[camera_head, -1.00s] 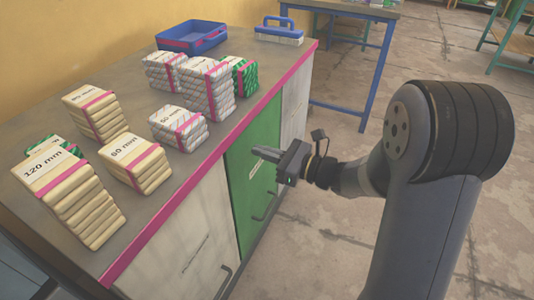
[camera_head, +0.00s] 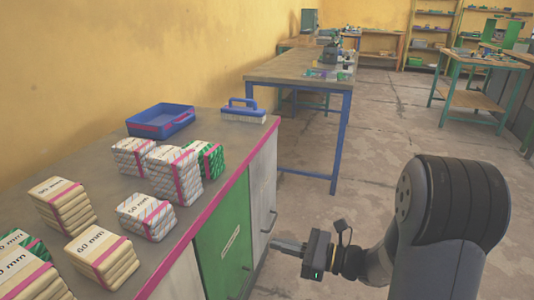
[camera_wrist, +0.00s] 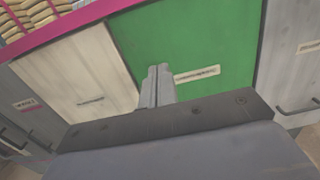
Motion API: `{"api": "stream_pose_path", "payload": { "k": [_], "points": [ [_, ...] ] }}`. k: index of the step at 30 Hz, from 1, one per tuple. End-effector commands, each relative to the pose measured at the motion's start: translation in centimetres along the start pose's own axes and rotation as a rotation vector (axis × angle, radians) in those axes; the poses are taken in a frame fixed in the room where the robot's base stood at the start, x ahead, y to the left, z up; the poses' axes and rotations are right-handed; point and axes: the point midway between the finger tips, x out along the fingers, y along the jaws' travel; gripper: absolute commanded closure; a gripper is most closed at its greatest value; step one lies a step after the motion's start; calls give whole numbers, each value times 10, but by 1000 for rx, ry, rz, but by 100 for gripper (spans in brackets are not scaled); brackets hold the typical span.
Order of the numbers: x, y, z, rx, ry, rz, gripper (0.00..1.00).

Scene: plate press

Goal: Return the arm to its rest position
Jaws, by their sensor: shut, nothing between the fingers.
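My gripper (camera_head: 289,247) is in front of the cabinet, beside the green door (camera_head: 224,253), below the level of the counter top. Its fingers are together with nothing between them. In the wrist view the closed fingers (camera_wrist: 158,86) point toward the green door and a pale drawer front (camera_wrist: 78,72) to its left. My arm is folded at the right of the head view. I cannot tell how far the fingertips are from the door.
The counter (camera_head: 95,165) holds several banded bundles, a blue tray (camera_head: 160,121) and a blue-handled brush (camera_head: 243,111). A blue-legged table (camera_head: 300,72) stands behind. The floor (camera_head: 350,215) right of the cabinet is open.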

Motion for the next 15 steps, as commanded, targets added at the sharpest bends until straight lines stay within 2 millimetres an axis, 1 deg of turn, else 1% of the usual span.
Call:
{"api": "stream_pose_path", "payload": {
  "k": [5,8,11,15],
  "points": [
    [2,0,0,0,0,1,100],
    [8,1,-1,-1,1,4,100],
    [18,1,-2,-3,1,4,100],
    [40,1,-2,-3,0,6,100]
  ]
}}
